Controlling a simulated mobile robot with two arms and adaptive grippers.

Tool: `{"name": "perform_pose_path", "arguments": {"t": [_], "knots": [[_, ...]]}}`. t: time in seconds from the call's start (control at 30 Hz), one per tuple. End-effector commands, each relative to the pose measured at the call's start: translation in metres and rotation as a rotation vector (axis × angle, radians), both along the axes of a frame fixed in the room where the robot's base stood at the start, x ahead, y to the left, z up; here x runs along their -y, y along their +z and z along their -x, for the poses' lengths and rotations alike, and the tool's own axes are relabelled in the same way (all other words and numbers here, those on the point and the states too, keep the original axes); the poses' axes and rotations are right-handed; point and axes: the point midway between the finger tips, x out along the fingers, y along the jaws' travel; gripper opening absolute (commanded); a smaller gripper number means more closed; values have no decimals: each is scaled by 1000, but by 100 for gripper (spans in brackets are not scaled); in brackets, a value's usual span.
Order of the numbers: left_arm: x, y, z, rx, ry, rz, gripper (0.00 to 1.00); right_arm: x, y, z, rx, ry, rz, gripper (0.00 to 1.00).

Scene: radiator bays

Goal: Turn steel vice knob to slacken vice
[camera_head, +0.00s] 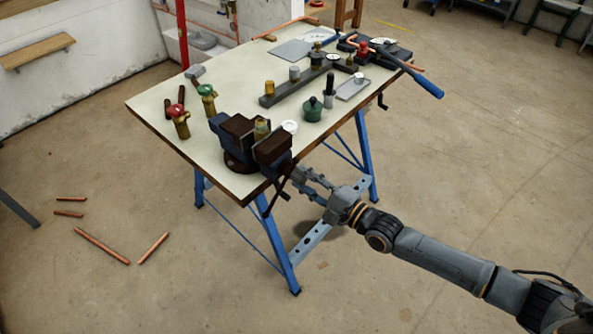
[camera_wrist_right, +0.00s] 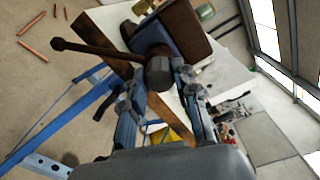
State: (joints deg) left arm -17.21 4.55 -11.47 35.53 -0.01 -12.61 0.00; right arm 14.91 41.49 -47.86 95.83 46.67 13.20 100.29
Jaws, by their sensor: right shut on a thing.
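The dark blue and brown bench vice (camera_head: 228,133) is mounted at the near corner of the workbench (camera_head: 160,103), and a brassy part (camera_head: 261,127) shows between its jaws. In the right wrist view the vice (camera_wrist_right: 183,24) is at the top, with its round steel knob (camera_wrist_right: 159,73) facing me and a dark bar handle (camera_wrist_right: 92,48) reaching left from it. My right gripper (camera_head: 299,174) is at the vice's front end. In the right wrist view its fingers (camera_wrist_right: 158,84) lie on both sides of the knob, shut on it. My left gripper is out of view.
Two valves with red (camera_head: 179,119) and green (camera_head: 207,97) tops and a dark green pot (camera_head: 312,109) stand on the bench. A blue-handled tool (camera_head: 425,82) overhangs its right edge. Copper pipes (camera_head: 102,246) lie on the floor at left.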

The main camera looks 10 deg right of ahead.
Motion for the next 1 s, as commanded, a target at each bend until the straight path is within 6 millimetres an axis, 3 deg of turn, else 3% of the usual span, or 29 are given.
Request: {"name": "perform_pose_path", "arguments": {"t": [0.33, 0.7, 0.83, 1.0], "knots": [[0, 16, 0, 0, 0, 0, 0, -1, 1, 1, 499, 0, 641, 0], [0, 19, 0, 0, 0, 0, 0, -1, -1, 0, 1047, 0, 1346, 0], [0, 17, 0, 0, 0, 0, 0, -1, -2, 0, 1178, 1, 1513, 0], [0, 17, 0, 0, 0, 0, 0, -1, -1, 0, 1215, 3, 1562, 0]]}}
